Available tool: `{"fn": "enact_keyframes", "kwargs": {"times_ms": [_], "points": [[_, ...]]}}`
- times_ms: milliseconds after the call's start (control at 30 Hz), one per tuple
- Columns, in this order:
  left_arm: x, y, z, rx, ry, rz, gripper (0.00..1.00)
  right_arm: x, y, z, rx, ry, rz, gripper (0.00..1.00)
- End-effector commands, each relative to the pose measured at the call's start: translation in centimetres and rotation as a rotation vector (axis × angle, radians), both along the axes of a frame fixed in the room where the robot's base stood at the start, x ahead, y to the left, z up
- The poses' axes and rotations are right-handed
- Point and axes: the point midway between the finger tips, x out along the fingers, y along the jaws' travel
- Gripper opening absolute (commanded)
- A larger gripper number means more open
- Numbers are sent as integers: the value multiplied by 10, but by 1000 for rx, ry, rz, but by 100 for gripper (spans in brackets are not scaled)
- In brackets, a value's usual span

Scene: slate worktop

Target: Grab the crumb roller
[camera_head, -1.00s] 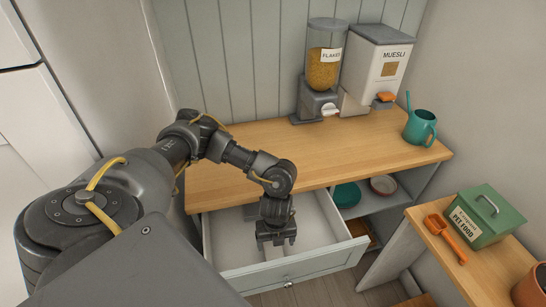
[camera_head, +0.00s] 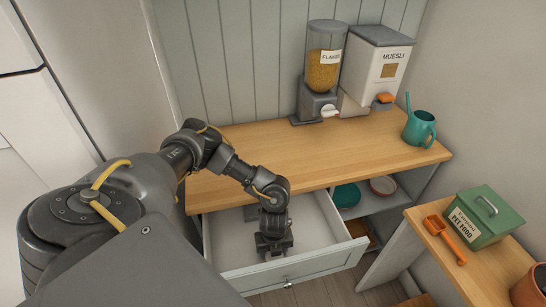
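The white drawer (camera_head: 318,264) under the wooden worktop is pulled open. My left gripper (camera_head: 273,250) points down inside it, close behind the drawer front. I see its fingers only from above, and their gap and anything between them are hidden. I cannot make out a crumb roller; the gripper and wrist cover part of the drawer floor. A small grey item (camera_head: 250,212) shows at the back of the drawer, partly behind my arm. My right gripper is not in view.
On the worktop (camera_head: 330,160) stand a flakes dispenser (camera_head: 323,75), a muesli bin (camera_head: 376,70) and a teal watering can (camera_head: 420,128). Bowls (camera_head: 383,186) sit on the shelf right of the drawer. A green pet food box (camera_head: 484,217) and orange scoop (camera_head: 446,240) lie at right.

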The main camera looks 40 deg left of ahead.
Motion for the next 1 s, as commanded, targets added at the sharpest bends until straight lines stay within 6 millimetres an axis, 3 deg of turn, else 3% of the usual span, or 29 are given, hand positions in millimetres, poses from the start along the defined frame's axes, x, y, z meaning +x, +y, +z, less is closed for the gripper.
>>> {"fn": "enact_keyframes", "kwargs": {"times_ms": [33,100,400,800,1000], "points": [[0,0,0,0,0,0,39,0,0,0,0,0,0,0],[0,0,0,0,0,0,30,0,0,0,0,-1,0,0],[1,-1,6,-3,-2,1,30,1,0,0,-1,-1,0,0],[1,-1,78,-2,-5,-2,30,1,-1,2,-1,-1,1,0],[1,0,98,-2,-2,0,30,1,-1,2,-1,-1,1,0]]}}
